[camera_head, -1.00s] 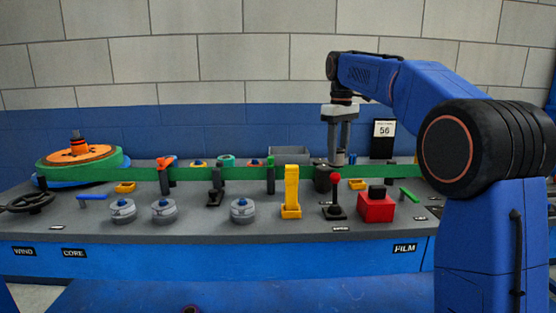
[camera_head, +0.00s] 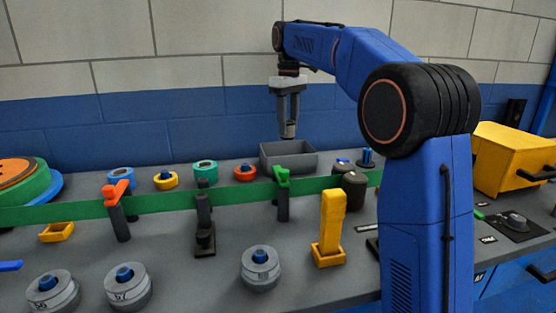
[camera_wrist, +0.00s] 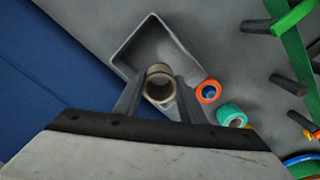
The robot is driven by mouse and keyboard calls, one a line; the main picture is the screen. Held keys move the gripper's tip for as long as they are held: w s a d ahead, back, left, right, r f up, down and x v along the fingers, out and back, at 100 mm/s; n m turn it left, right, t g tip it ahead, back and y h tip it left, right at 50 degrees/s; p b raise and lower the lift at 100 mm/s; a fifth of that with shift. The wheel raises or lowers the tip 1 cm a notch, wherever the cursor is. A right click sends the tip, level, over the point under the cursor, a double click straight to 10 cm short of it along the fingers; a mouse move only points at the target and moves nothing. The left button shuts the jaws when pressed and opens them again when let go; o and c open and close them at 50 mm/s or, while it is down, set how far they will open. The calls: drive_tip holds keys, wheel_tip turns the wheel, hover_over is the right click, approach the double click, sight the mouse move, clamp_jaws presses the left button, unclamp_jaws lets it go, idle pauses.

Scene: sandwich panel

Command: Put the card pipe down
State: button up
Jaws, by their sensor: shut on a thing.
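My gripper (camera_head: 289,122) is shut on the card pipe (camera_wrist: 160,84), a short tan hollow tube whose open end faces the wrist camera. In the head view the card pipe (camera_head: 290,132) hangs roughly upright between the fingertips. It is above the grey open bin (camera_head: 295,163) at the back of the bench. In the wrist view the pipe overlaps the near end of the bin (camera_wrist: 124,58), whose visible interior looks empty. The pipe's lower end is hard to see, and its exact height over the bin cannot be told.
Rolls in red (camera_head: 245,173), teal (camera_head: 205,173), yellow (camera_head: 166,180) and blue (camera_head: 121,178) stand left of the bin. A green band (camera_head: 150,204) crosses the bench in front, past posts. A yellow block (camera_head: 332,220) and a yellow box (camera_head: 510,160) lie right.

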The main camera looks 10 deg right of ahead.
wheel_tip(320, 180, down, 10)
drive_tip(key=shift+r, duration=0.1)
idle(0.4)
drive_tip(key=o, duration=1)
drive_tip(key=shift+o, duration=0.2)
wheel_tip(320, 180, up, 12)
